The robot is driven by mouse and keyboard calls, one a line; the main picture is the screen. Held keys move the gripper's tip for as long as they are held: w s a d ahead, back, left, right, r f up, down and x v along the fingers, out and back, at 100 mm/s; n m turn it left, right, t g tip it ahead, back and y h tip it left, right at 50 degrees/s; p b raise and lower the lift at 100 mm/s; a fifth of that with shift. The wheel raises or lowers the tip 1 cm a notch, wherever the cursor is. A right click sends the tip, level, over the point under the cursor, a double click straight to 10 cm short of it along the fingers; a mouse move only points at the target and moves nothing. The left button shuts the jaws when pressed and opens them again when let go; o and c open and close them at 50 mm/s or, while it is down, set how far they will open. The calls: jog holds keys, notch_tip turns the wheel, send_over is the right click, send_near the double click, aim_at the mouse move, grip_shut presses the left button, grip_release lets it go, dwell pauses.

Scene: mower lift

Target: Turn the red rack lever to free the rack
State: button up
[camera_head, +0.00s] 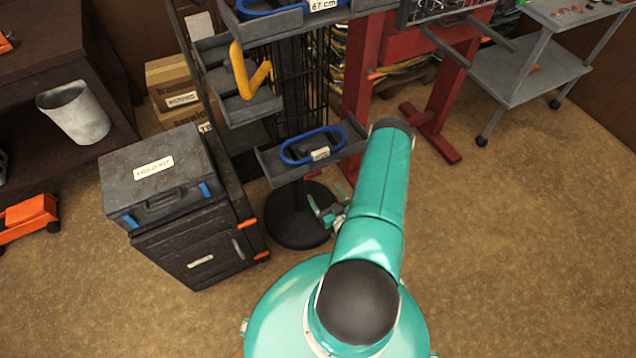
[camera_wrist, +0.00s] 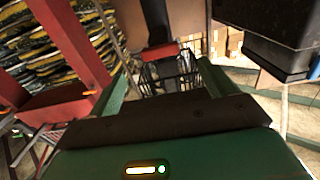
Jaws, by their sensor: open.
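A small red piece (camera_wrist: 160,51), which looks like the red rack lever, sits on a dark post ahead of my fingers in the wrist view. The dark rack has a round base (camera_head: 297,228), a wire grid and a tray (camera_head: 352,138) holding a blue-rimmed item. My gripper (camera_head: 326,212) is low beside the post, below that tray. In the wrist view my green gripper fingers (camera_wrist: 167,80) are spread on either side of the red piece, with nothing held between them. Contact with it cannot be told.
A black case (camera_head: 152,170) stands on a dark cabinet (camera_head: 195,255) left of the rack. A red frame (camera_head: 437,100) stands behind to the right. A grey cart (camera_head: 530,68) is further right. A yellow handle (camera_head: 247,72) sits above. The floor at right is clear.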

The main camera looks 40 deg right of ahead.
jog(key=shift+v, duration=2.05)
